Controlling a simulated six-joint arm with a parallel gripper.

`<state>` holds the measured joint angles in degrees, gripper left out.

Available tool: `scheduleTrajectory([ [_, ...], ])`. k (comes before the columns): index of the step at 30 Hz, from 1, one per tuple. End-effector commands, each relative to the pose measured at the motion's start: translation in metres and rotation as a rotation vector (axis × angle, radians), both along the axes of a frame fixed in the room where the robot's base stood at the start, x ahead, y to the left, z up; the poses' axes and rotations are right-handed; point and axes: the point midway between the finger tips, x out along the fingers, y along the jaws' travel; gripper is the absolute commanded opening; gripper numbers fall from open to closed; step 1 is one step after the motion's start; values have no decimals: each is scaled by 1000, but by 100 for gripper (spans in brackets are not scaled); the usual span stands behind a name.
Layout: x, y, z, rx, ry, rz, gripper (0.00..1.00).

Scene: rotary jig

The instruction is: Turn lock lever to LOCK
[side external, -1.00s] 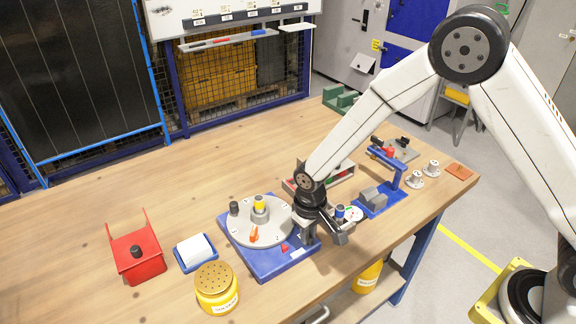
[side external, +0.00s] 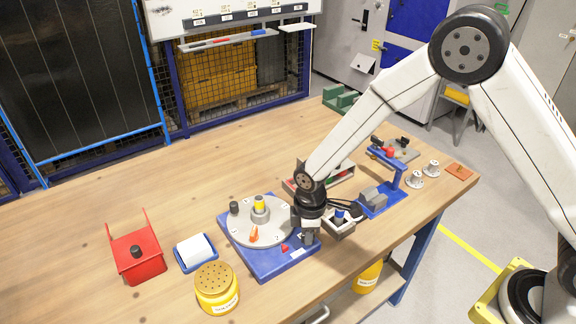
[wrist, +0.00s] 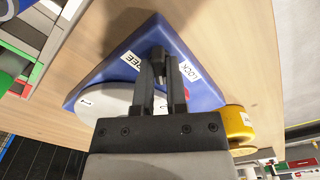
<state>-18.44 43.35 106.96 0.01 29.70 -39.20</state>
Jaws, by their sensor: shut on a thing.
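The blue jig base (side external: 262,266) carries a grey round turntable (side external: 278,232) with numbered marks. The base corner shows in the wrist view (wrist: 205,95) with a FREE label (wrist: 131,59) and a LOCK label (wrist: 188,71). My gripper (side external: 307,242) is low over the right corner of the base. In the wrist view my gripper (wrist: 161,60) has its fingers close together around the dark lock lever (wrist: 158,50), between the two labels. The fingers hide most of the lever, so its exact angle cannot be told. A small red part (side external: 284,247) sits on the base beside the turntable.
An orange part (side external: 254,236) and a yellow-topped post (side external: 259,203) stand on the turntable. A yellow canister (side external: 217,290), a blue tray (side external: 196,252) and a red bin (side external: 138,262) are to the left. A blue fixture (side external: 380,196) is to the right. The back left of the table is clear.

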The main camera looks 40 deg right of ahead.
Motion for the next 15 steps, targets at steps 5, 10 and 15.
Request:
scheduleTrajectory([
  [5, 0, 0, 1, 0, 0, 167, 0],
  [10, 0, 0, 1, 0, 0, 320, 0],
  [15, 0, 0, 1, 0, 0, 444, 0],
])
